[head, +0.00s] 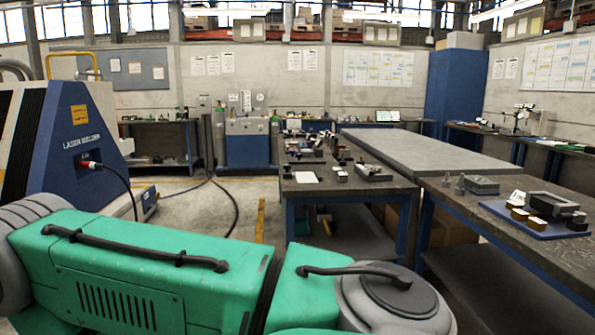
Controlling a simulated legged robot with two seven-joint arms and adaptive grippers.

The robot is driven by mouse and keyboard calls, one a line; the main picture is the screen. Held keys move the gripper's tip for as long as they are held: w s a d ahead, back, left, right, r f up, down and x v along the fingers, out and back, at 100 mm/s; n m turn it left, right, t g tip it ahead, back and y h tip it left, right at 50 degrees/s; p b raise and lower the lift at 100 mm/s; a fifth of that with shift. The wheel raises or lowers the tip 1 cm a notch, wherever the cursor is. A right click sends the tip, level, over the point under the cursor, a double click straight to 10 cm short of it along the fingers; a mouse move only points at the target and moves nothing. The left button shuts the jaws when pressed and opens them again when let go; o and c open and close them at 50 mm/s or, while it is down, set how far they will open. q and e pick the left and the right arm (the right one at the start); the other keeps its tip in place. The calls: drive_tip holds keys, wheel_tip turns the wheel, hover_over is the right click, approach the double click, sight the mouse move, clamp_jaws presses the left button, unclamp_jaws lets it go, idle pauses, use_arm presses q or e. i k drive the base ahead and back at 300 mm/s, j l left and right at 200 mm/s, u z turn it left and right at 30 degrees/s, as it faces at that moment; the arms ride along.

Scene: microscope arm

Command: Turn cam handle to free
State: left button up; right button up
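I cannot make out a cam handle in the head view. A small upright stand with a thin arm (516,122) is on the far right bench, too small and distant to tell its parts. Whether a cam handle is on it cannot be seen. Neither my left nor my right gripper is in the picture.
A workbench (345,186) with small metal parts stands in the middle. A bench at right carries a blue plate (541,229) with blocks. A blue-and-white machine (62,150) stands at left, its cable hanging towards the floor. Open floor (185,202) lies left of the benches.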

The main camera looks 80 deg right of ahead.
sight(377, 169)
drive_tip(key=l+z, duration=0.6)
drive_tip(key=z, duration=0.25)
drive_tip(key=l+z, duration=0.25)
drive_tip(key=z, duration=0.15)
drive_tip(key=i+l+z, duration=0.15)
drive_tip(key=z, duration=0.25)
drive_tip(key=i+l+z, duration=0.15)
drive_tip(key=z, duration=0.25)
drive_tip(key=i+l, duration=0.05)
drive_tip(key=l, duration=0.05)
